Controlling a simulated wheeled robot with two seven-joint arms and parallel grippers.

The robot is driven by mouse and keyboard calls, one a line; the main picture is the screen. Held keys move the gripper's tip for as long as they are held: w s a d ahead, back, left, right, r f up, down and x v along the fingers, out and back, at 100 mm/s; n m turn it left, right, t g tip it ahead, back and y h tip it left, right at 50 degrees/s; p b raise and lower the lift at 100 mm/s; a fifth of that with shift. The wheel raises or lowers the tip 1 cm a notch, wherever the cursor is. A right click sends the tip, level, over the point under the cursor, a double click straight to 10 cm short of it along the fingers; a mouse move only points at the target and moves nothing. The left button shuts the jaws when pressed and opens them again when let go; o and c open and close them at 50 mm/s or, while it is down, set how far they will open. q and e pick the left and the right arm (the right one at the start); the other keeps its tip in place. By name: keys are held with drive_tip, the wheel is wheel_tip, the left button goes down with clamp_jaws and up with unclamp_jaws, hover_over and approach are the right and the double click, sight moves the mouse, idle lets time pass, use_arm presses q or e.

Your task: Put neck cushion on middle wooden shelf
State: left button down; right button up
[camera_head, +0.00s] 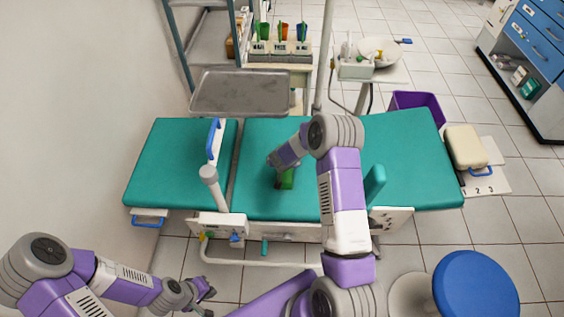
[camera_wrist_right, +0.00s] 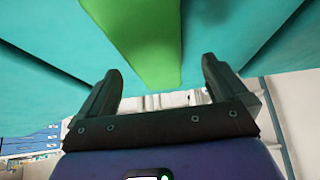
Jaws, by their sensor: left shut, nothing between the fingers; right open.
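A green object (camera_head: 286,179), which may be the neck cushion, sits on the teal dental chair (camera_head: 265,135) below my right wrist. In the right wrist view a bright green shape (camera_wrist_right: 145,35) lies just beyond the fingertips. My right gripper (camera_wrist_right: 162,78) is open, with nothing between its fingers; in the head view my own arm mostly hides it. I cannot tell whether it touches the green object. My left gripper (camera_head: 206,291) is shut and empty at the lower left, away from the chair. A rack (camera_head: 207,38) stands at the back left; I cannot tell which level is the middle wooden shelf.
A grey metal tray (camera_head: 240,92) stands behind the chair. Coloured cups (camera_head: 281,32) stand behind it. A beige pad (camera_head: 465,147) is at the chair's right end, near a purple bin (camera_head: 416,105). A blue stool (camera_head: 474,286) is at the lower right.

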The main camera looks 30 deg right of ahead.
drive_tip(key=shift+w+d+f, duration=0.1)
drive_tip(key=shift+f, duration=0.45)
drive_tip(key=x, duration=0.3)
drive_tip(key=shift+d+f, duration=0.25)
drive_tip(key=shift+f, duration=0.1)
drive_tip(key=shift+w+d+f, duration=0.2)
drive_tip(key=shift+w+f, duration=0.1)
drive_tip(key=shift+f, duration=0.15)
drive_tip(key=shift+c, duration=0.3)
